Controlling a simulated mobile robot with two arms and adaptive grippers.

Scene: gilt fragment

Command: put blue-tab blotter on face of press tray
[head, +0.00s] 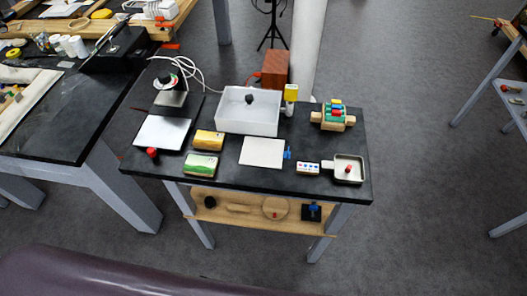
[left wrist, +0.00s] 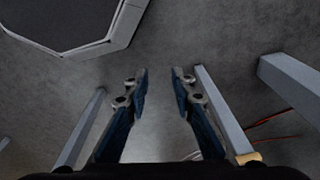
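A flat, pale square blotter with a blue tab (head: 262,152) lies at the front middle of the dark table in the head view. Its blue tab (head: 288,152) sticks out on the right. A white plate (head: 162,133) lies at the table's left, with a red knob (head: 152,154) at its front edge, in front of a dark device with a round dial (head: 171,82). This may be the press tray; I cannot tell for sure. My left gripper (left wrist: 160,75) is open and empty over grey floor in the left wrist view. My right gripper is not in view.
A white open bin (head: 249,127) stands behind the blotter. Yellow (head: 208,140) and green (head: 201,165) packs sit between plate and blotter. A small tray (head: 358,178) and a white block (head: 308,168) are at right. A cable runs behind the dial.

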